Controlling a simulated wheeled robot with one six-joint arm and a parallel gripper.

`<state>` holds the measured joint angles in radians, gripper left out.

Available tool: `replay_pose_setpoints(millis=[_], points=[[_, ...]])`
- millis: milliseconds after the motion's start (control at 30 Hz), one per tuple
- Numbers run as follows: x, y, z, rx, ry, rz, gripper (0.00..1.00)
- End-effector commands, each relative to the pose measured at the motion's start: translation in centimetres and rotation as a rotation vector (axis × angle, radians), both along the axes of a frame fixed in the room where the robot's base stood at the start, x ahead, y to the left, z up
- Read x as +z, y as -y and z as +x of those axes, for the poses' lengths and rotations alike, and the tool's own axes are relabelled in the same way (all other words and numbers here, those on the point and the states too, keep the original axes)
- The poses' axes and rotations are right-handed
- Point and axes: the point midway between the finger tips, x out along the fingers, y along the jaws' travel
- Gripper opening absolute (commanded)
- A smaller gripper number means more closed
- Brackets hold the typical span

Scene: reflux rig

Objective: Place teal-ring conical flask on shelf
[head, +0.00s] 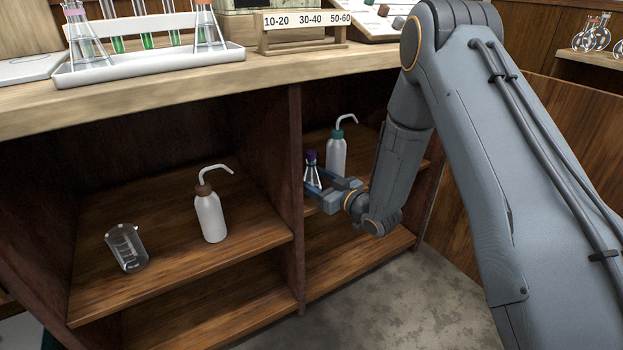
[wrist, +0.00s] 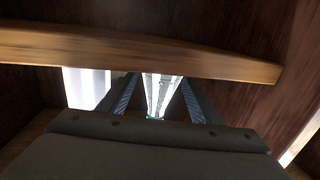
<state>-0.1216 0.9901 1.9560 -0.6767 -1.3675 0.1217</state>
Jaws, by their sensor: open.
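A small clear conical flask (head: 312,176) with a dark purple top stands upright on the upper shelf (head: 398,171) of the right-hand compartment. I cannot make out a teal ring on it in the head view. My gripper (head: 316,184) reaches into this compartment, open, with its fingers around the flask's body. In the wrist view, clear glass (wrist: 160,92) shows between the two open fingers (wrist: 156,96), with a faint teal tint at its narrow lower end. Part of the glass is hidden by a wooden shelf edge (wrist: 150,50).
A teal-capped wash bottle (head: 336,157) stands close behind the flask. The left compartment holds a brown-capped wash bottle (head: 210,214) and a beaker (head: 127,248). A white tray (head: 150,60) with conical flasks and tubes is on the bench above. A divider (head: 287,190) separates the compartments.

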Motion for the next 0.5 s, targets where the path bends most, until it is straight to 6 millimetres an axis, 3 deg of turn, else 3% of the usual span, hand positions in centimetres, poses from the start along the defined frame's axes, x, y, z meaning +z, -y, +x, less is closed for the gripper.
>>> replay_pose_setpoints(millis=[267,500], points=[[0.3,0.9,-0.9,-0.001,-0.002,-0.001,0.58],[0.7,4.3,-4.2,-0.004,-0.004,0.001,0.58]])
